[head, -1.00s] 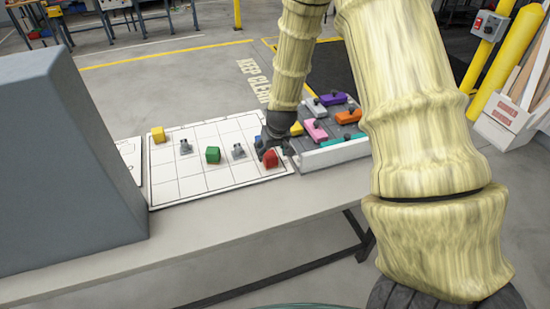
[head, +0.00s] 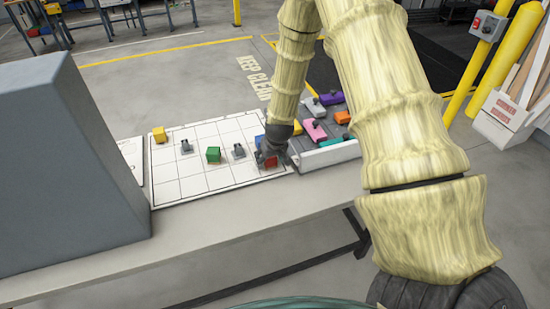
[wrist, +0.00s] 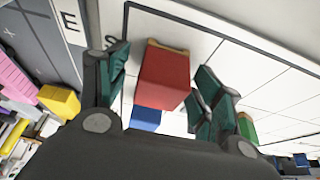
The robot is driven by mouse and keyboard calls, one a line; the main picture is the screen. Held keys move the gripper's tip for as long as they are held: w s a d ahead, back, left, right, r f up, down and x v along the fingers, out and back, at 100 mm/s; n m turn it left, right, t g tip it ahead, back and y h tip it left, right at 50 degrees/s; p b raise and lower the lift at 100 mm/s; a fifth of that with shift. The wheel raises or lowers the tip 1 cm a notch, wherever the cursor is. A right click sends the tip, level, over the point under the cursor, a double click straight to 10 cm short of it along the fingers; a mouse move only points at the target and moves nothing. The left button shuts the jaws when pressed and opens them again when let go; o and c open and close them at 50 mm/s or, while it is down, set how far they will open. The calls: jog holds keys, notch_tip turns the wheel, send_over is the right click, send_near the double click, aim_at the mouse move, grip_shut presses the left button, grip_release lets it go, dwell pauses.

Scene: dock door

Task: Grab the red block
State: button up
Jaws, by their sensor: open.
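The red block (head: 270,162) sits on the white gridded board (head: 188,186) near its right end, partly hidden by my gripper in the head view. My gripper (head: 266,158) is over it, pointing down. In the wrist view the red block (wrist: 163,79) lies between the two open fingers of my gripper (wrist: 160,88), with a gap on each side. The fingers have dark green pads. A blue block (wrist: 146,118) is close to the red block, and its edge also shows behind my gripper in the head view (head: 259,141).
A green block (head: 213,154), a yellow block (head: 159,134) and small grey pieces (head: 187,146) stand on the board. A tray of coloured pieces (head: 330,154) is at the right. A large grey box (head: 70,160) stands at the left. The table front (head: 200,240) is clear.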

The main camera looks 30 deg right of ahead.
jog(key=shift+c, duration=0.5)
jog(key=c, duration=1)
jog(key=shift+r, duration=0.15)
